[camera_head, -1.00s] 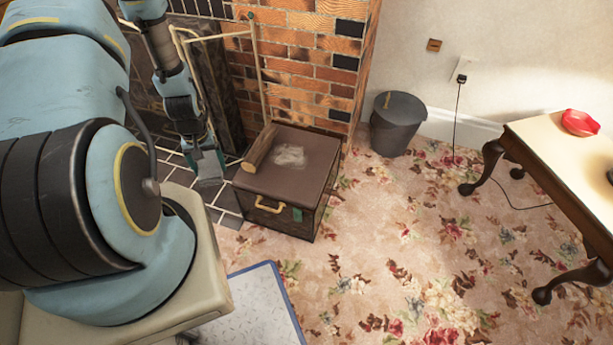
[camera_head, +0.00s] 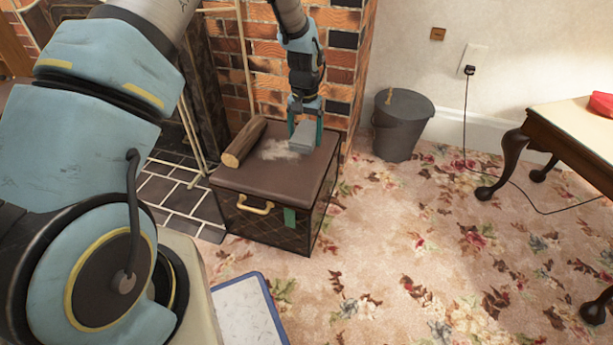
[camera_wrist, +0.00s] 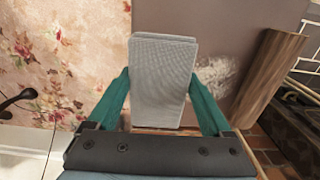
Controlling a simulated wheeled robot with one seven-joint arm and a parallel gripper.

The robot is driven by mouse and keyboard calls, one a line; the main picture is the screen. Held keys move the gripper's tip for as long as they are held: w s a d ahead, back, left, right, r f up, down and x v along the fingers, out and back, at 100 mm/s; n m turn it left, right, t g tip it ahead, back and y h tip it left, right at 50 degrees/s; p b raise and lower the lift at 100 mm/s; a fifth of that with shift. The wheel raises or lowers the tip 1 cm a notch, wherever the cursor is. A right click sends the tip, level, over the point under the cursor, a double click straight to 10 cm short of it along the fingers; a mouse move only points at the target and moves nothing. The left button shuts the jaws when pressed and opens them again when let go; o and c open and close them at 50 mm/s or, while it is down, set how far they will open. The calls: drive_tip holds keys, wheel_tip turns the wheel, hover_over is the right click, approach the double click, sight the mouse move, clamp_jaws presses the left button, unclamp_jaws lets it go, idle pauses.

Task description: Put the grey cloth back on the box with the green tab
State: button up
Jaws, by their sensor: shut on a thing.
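The grey cloth (camera_head: 303,137) is a folded pad between the fingers of my gripper (camera_head: 305,128). In the wrist view the cloth (camera_wrist: 160,80) shows between the two teal fingers (camera_wrist: 160,100), which are shut on it. The box (camera_head: 268,188) is dark brown with a flat lid, a brass handle and a green tab (camera_head: 290,216) on its front. My gripper is over the right back part of the lid. I cannot tell whether the cloth touches the lid. A pale dusty patch (camera_head: 280,149) lies on the lid, left of the cloth.
A log (camera_head: 244,142) lies on the lid's left side. The brick fireplace (camera_head: 340,60) stands close behind the box. A grey bucket (camera_head: 400,125) stands to the right, and a wooden table (camera_head: 570,125) farther right.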

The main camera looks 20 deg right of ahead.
sight(306, 168)
drive_tip(key=shift+s+d+f, duration=0.1)
drive_tip(key=shift+d+f, duration=0.05)
drive_tip(key=shift+f, duration=0.3)
wheel_tip(306, 168, down, 9)
drive_tip(key=shift+b, duration=1.1)
drive_tip(key=shift+f, duration=0.15)
drive_tip(key=o, duration=1.1)
